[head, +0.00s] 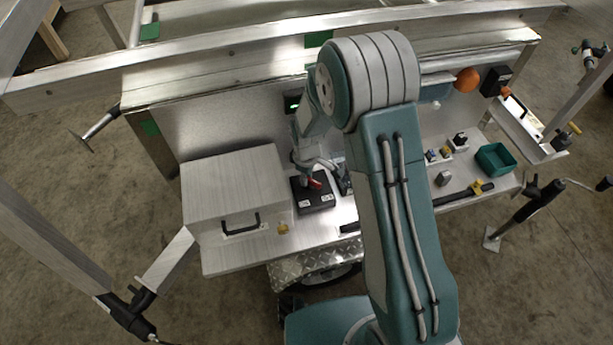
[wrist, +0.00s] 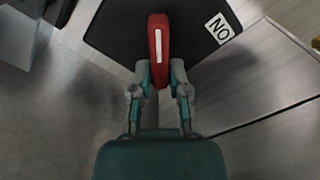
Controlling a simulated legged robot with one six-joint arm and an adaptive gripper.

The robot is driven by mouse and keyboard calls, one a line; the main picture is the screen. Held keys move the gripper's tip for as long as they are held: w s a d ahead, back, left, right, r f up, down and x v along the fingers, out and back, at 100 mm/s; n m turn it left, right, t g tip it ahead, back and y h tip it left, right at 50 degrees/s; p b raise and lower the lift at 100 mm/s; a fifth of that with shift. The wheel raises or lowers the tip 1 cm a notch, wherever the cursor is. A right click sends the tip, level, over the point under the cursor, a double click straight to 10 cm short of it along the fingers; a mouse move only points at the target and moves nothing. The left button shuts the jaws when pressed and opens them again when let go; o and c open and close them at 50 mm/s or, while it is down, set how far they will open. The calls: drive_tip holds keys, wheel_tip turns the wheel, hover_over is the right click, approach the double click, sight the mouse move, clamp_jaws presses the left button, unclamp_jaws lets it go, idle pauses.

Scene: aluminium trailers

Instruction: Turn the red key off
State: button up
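The red key (wrist: 158,45) has a white stripe and sits on a black box (wrist: 112,28), which also shows in the head view (head: 322,204). In the wrist view the key points up the picture, and a white label (wrist: 219,28) reading "ON", upside down, lies to its right. My gripper (wrist: 161,76) has one finger on each side of the key's near end, with the pads against it. In the head view the red key (head: 316,184) is partly hidden by my gripper (head: 311,178). Two white labels show on the box's front part.
A green bin (head: 497,159) and small switches lie to the right on the metal shelf. My arm hides the shelf's middle.

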drive_tip(key=shift+o, duration=1.1)
wheel_tip(320, 180, up, 12)
drive_tip(key=shift+a+f, duration=0.1)
